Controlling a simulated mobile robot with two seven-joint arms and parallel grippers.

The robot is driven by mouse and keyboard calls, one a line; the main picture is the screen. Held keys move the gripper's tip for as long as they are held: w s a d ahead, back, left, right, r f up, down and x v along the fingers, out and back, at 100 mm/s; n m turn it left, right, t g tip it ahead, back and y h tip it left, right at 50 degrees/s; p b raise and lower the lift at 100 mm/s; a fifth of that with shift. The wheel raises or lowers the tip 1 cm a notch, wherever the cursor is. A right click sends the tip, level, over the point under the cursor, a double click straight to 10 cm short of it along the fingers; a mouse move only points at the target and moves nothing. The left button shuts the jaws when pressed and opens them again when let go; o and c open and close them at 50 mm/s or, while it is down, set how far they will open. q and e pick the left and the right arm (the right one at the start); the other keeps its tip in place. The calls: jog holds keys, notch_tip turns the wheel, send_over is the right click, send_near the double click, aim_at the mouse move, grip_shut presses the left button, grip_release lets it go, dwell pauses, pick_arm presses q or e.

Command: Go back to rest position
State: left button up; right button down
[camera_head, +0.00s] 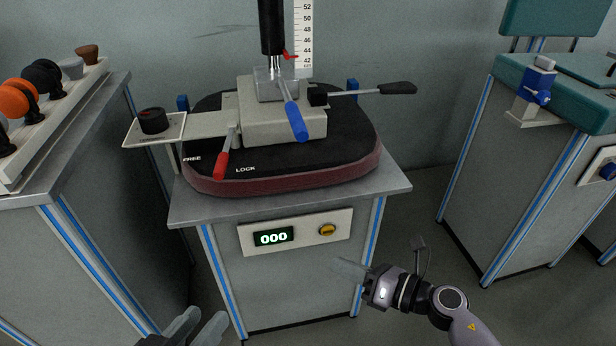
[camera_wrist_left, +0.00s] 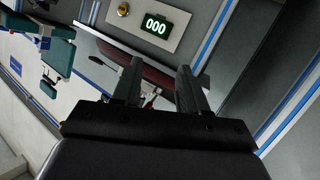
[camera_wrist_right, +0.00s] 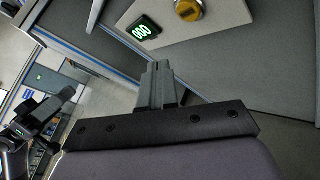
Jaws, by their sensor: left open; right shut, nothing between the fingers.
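My left gripper (camera_head: 200,326) is at the bottom of the head view, low in front of the test stand, its fingers apart with nothing between them. In the left wrist view its two fingers (camera_wrist_left: 156,88) stand apart. My right gripper (camera_head: 352,268) is in front of the lower right part of the stand, pointing left. In the right wrist view its fingers (camera_wrist_right: 158,85) are together and empty. Both grippers are clear of the stand.
The test stand (camera_head: 400,183) carries a dark seat (camera_head: 345,150) with a clamp, red lever (camera_head: 221,165), blue lever (camera_head: 295,122) and black-handled lever (camera_head: 398,88). Its panel (camera_head: 295,232) reads 000 beside a yellow button (camera_head: 327,230). A bench (camera_head: 85,120) stands left, a teal-topped bench (camera_head: 570,95) right.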

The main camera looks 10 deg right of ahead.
notch_tip(320, 180, up, 8)
jog(key=s+d+m+t+h, duration=0.2)
jog(key=m+t+h, duration=0.5)
jog(key=m, duration=1.6)
jog(key=s+a+f+m+g+y, duration=0.25)
jog(key=s+a+m+g, duration=0.5)
jog(key=m, duration=0.55)
pick_arm(q)
jog(key=s+a+r+g+y+p, duration=0.1)
jog(key=a+r+p, duration=0.4)
jog(key=p, duration=1.1)
jog(key=s+a+r+g+y+p, duration=0.1)
jog(key=s+a+r+y+p, duration=0.2)
jog(key=r+p, duration=0.5)
jog(key=a+y+p, duration=0.1)
jog(key=a+p, duration=0.1)
jog(key=p, duration=0.6)
jog(key=shift+s+r+n, duration=0.3)
jog(key=shift+s+r, duration=0.05)
jog(key=shift+r, duration=0.05)
pick_arm(e)
jog(key=s+d+r+h, duration=0.2)
jog(key=d+r, duration=0.3)
jog(key=r, duration=0.3)
jog(key=s+d+r+h, duration=0.3)
jog(key=s+d+r, duration=0.1)
jog(key=d+r, duration=0.2)
jog(key=shift+r, duration=0.9)
